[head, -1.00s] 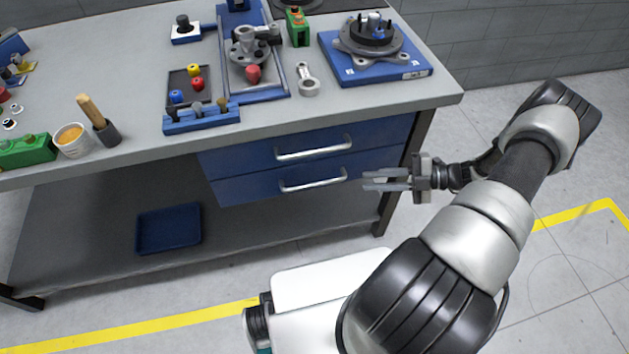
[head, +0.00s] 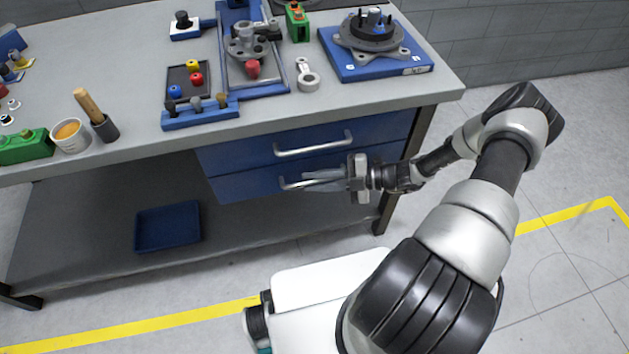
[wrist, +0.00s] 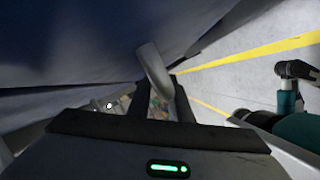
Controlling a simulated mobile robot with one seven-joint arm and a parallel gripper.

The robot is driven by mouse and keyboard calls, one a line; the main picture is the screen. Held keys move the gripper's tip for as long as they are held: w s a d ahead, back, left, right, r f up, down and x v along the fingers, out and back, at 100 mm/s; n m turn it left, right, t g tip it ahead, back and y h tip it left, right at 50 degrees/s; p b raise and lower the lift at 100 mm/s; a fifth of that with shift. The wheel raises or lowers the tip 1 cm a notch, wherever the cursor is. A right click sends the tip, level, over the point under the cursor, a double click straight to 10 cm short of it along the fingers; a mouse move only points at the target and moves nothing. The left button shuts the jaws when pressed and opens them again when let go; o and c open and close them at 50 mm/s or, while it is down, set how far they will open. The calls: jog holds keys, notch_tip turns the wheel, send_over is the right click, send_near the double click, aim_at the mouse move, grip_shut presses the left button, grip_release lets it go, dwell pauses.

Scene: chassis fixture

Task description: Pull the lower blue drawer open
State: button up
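The lower blue drawer (head: 240,187) is under the workbench top and looks closed, its front level with the drawer above. Its silver bar handle (head: 287,184) is partly hidden behind my gripper (head: 306,181). My gripper points left along the drawer front, with its fingers at the right part of the handle. In the wrist view the handle (wrist: 152,66) rises between the dark fingers of my gripper (wrist: 157,98). The fingers look apart, with a gap showing between them. I cannot see contact with the handle.
The upper blue drawer (head: 235,153) with its own handle (head: 314,146) is just above. A blue tray (head: 168,228) lies on the lower shelf. A bench leg (head: 388,205) stands right of the drawers. The floor in front of the bench is mostly clear.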

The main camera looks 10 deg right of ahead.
jog(key=shift+a, duration=0.1)
grip_shut()
jog(key=s+p, duration=0.3)
jog(key=s, duration=2.4)
jog(key=shift+p, duration=0.35)
jog(key=shift+s, duration=0.1)
grip_release()
